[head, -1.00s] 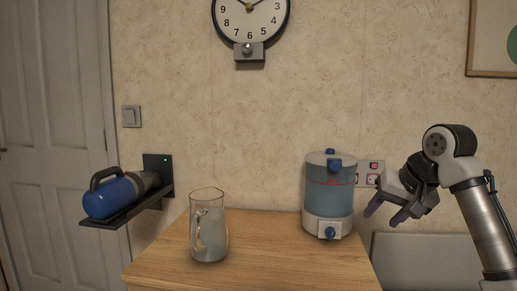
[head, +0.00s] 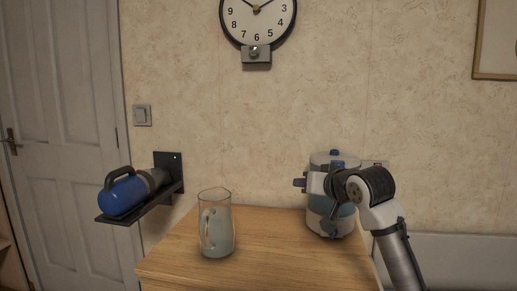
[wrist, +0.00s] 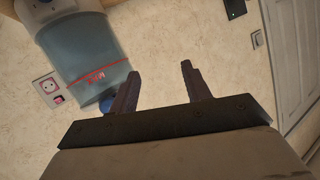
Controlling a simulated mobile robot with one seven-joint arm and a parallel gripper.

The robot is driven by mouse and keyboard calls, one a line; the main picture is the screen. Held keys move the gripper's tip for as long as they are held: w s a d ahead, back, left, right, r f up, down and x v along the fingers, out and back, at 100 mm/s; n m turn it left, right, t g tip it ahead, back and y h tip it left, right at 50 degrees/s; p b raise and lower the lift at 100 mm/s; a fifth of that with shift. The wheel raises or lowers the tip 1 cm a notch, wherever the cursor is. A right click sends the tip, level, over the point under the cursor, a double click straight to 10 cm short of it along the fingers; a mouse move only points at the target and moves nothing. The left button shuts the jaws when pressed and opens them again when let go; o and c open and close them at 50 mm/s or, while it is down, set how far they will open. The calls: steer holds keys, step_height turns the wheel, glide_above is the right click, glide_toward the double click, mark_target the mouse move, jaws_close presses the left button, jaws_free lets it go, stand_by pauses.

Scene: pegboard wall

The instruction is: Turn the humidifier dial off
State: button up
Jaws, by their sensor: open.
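The humidifier (head: 345,214) stands on the right of the wooden cabinet, with a white base, a translucent blue tank and blue fittings on top. My arm covers much of its front in the head view, and the dial on its base is hidden there. In the wrist view the humidifier (wrist: 85,55) appears upside down at upper left; a blue bit of the dial (wrist: 65,3) seems to show at the top edge. My gripper (wrist: 158,78) is open and empty, with its fingers beside the tank's upper end. One finger partly covers a blue top fitting.
A glass jug (head: 216,225) stands on the left of the wooden cabinet (head: 270,240). A blue torch-like device (head: 125,193) rests on a black wall shelf at left. A clock (head: 257,15) hangs above. A wall socket (wrist: 48,88) is beside the humidifier. The cabinet's middle is clear.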

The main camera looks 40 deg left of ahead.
steer(key=s+a+r+n+y+p, duration=0.3)
steer(key=s+a+r+y, duration=0.3)
steer(key=s+r, duration=0.3)
steer(key=shift+s+n+t+y, duration=0.3)
steer(key=shift+s+n+y, duration=0.25)
steer(key=shift+s, duration=1.1)
steer(key=shift+a, duration=0.1)
